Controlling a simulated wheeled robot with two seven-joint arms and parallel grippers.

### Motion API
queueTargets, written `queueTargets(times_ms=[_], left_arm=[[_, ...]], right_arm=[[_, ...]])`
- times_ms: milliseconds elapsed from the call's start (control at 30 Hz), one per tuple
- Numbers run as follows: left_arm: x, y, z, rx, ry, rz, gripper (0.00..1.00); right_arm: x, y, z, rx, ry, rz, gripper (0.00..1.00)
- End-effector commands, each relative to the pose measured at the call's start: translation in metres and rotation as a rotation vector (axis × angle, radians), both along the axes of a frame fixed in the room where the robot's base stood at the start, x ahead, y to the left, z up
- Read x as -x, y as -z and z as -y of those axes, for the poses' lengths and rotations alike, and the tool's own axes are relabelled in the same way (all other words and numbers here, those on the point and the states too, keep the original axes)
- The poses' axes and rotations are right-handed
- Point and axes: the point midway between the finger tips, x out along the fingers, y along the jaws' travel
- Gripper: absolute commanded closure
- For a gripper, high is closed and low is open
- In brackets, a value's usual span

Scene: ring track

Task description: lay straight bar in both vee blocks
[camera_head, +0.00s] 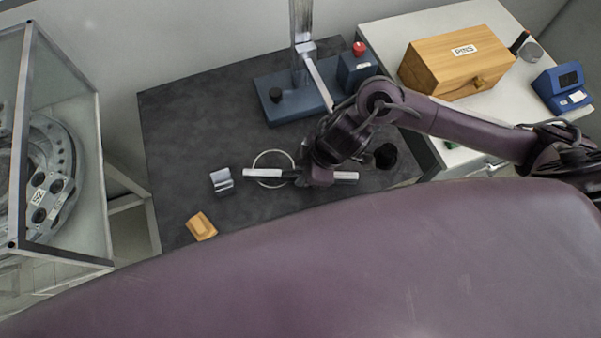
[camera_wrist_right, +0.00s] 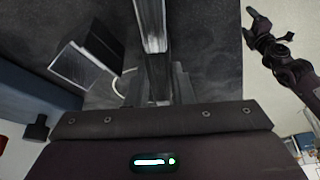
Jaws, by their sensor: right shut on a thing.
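The straight bar (camera_head: 262,173) is a pale metal bar lying crosswise in the head view; its other end shows to the right of my gripper. My right gripper (camera_head: 319,176) is shut on the bar near its middle. In the right wrist view the bar (camera_wrist_right: 152,28) runs up from between the fingers. A grey metal vee block (camera_head: 222,180) stands on the dark table left of the bar's left end, apart from it in the picture. A metal block, apparently a vee block (camera_wrist_right: 82,68), shows in the right wrist view. I cannot make out a second vee block in the head view. My left gripper (camera_wrist_right: 256,24) shows small in the right wrist view.
A wooden block (camera_head: 201,226) is at the table's front left. A blue-based stand (camera_head: 290,108) with a column is at the back. A wooden PINS box (camera_head: 455,62) is on the white bench.

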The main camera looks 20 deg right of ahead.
Motion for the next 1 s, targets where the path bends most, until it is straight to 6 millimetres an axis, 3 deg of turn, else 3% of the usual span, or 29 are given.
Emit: queueTargets(times_ms=[367,567,767,1000], left_arm=[[0.0,-0.001,0.001,0.001,0.0,0.0,0.24],[0.0,-0.003,0.001,0.001,0.0,0.0,0.24],[0.0,-0.009,0.001,0.001,0.0,0.0,0.24],[0.0,-0.022,0.001,0.001,0.0,0.001,0.24]], right_arm=[[-0.001,-0.002,0.0,-0.002,0.0,0.004,1.0],[-0.002,-0.014,-0.001,-0.003,-0.001,0.006,1.0],[-0.002,-0.046,-0.001,-0.004,-0.003,0.009,1.0],[-0.003,-0.107,-0.001,-0.003,-0.003,0.013,1.0]])
